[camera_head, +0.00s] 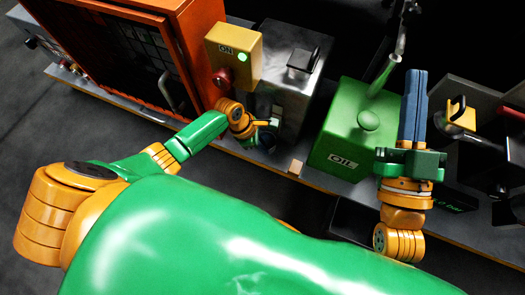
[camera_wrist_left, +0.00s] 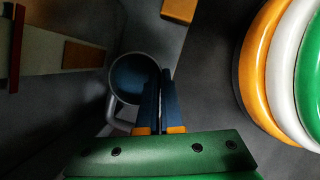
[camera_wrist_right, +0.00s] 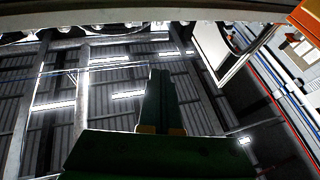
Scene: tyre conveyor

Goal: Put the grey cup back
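The grey cup (camera_wrist_left: 130,78) shows in the left wrist view with its round dark opening facing the camera and its handle toward the lower left. My left gripper (camera_wrist_left: 159,76) has its two blue fingers nearly together at the cup's right rim, with the wall apparently pinched between them. In the head view my left gripper (camera_head: 271,124) is low in front of the grey machine box, and the cup is mostly hidden there. My right gripper (camera_head: 413,76) points away from me beside the green oil box, with its blue fingers together and nothing visible between them.
A yellow box with an ON label (camera_head: 233,58) and a red knob stands behind my left gripper. The green oil box (camera_head: 345,130) is between my grippers. An orange cabinet (camera_head: 140,50) stands at the left.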

